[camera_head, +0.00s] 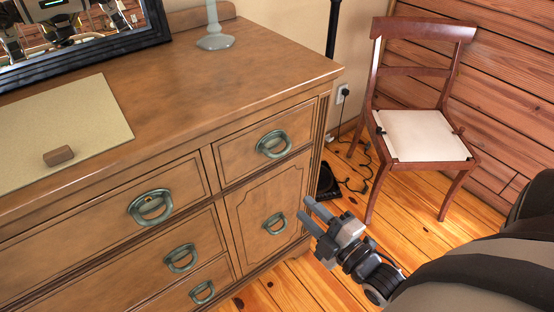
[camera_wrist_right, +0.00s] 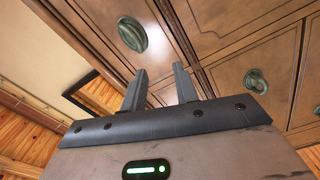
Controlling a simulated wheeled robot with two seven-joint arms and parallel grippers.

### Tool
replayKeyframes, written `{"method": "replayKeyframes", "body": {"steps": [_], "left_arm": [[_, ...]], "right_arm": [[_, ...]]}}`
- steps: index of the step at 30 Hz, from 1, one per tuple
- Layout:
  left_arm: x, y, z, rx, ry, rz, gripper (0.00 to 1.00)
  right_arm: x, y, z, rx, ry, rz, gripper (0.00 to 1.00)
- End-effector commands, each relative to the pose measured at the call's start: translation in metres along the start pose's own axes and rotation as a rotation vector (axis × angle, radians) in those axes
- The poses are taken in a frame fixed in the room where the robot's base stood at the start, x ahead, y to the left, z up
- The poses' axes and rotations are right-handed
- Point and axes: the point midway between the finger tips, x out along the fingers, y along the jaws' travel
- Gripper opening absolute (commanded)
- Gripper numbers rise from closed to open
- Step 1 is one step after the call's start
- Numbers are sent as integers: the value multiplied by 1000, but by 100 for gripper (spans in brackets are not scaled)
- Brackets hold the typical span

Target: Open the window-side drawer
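A brown wooden dresser (camera_head: 225,78) fills the left and middle of the head view. Its small upper right drawer (camera_head: 238,153) is shut and has a green-grey ring handle (camera_head: 273,144). A wide upper drawer (camera_head: 95,232) beside it on the left is also shut. No window shows, so I cannot tell which is window-side. My right gripper (camera_head: 307,211) is open and empty, with its fingers apart, in front of the lower right panel, right of that panel's handle (camera_head: 275,223). My left gripper is out of view.
A mat (camera_head: 60,130) with a small brown block (camera_head: 58,156), a mirror (camera_head: 75,28) and a pale stand (camera_head: 214,38) are on the dresser top. A chair (camera_head: 417,134) stands at the right. A cord and dark base (camera_head: 328,182) lie beside the dresser.

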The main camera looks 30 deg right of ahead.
Motion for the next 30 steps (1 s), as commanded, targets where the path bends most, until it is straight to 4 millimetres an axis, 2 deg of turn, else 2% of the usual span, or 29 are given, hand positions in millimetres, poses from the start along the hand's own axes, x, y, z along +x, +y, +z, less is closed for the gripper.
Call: {"method": "replayKeyframes", "body": {"steps": [1,4,7,10,14,24,30], "left_arm": [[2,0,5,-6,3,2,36],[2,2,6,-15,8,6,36],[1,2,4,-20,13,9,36],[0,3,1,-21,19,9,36],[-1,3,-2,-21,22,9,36],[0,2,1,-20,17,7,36],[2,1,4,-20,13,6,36]], "right_arm": [[-2,3,12,-105,7,54,30],[-5,15,23,-265,11,137,30],[-5,23,27,-338,10,178,30],[4,28,27,-354,9,188,30],[26,32,25,-352,10,189,30],[99,44,22,-350,10,185,30],[132,50,21,-349,9,184,30]]}}
